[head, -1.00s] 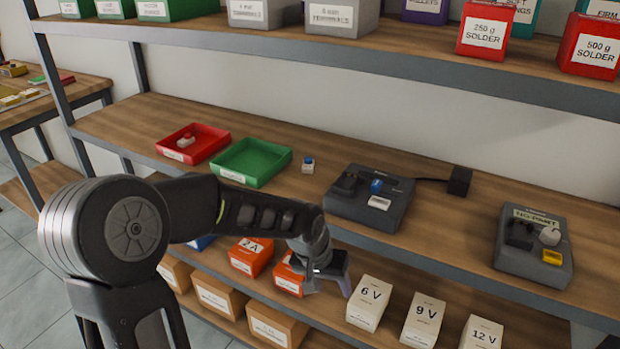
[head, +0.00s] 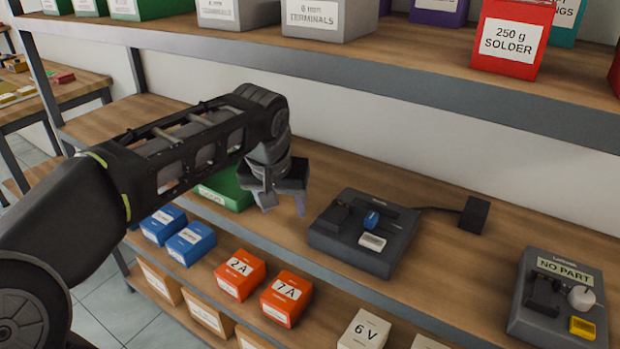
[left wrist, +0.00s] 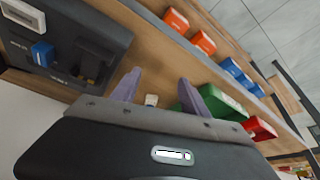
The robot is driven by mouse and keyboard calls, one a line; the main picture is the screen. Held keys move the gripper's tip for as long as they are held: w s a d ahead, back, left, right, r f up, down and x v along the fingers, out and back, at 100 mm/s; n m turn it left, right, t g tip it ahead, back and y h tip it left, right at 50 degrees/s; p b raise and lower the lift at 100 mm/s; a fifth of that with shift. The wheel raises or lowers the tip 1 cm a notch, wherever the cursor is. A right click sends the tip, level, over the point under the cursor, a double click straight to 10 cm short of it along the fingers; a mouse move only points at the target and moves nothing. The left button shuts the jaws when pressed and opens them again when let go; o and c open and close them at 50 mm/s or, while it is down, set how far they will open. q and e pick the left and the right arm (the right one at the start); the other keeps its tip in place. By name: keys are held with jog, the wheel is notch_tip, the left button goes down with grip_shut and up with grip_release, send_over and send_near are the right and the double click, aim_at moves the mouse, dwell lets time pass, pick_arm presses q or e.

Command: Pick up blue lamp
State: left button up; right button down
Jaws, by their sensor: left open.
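My left gripper (head: 283,203) is open above the middle shelf, between the green tray and a dark device. In the left wrist view its two purple fingers (left wrist: 159,82) are spread apart with nothing gripped. A small white block (left wrist: 151,100) shows on the shelf between the fingers there; it looks like the loose white piece with a blue top, but its blue part is not clear. In the head view my gripper hides that spot. A different blue part (head: 371,220) is on the dark device; it also shows in the left wrist view (left wrist: 41,53).
The dark device (head: 350,245) stands right of my gripper, with a cable to a black block (head: 474,214). The green tray (head: 226,192) is partly behind my arm. The red tray shows in the left wrist view (left wrist: 260,128). The upper shelf edge (head: 330,65) runs above.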

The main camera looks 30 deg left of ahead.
pick_arm(q)
jog(key=shift+s+r, duration=0.1)
jog(key=shift+s, duration=0.15)
jog(key=w+a, duration=0.1)
jog(key=w, duration=0.2)
jog(key=w+a+p, duration=0.1)
jog(key=w+a, duration=0.1)
jog(key=w, duration=0.2)
jog(key=w+a+p, duration=0.1)
jog(key=w, duration=0.2)
jog(key=shift+w+a, duration=0.15)
jog(key=shift+a, duration=0.1)
jog(key=shift+w+a+p, duration=0.1)
jog(key=shift+w+p, duration=0.25)
jog(key=x, duration=0.5)
jog(key=shift+w, duration=0.15)
grip_shut()
dwell(0.4)
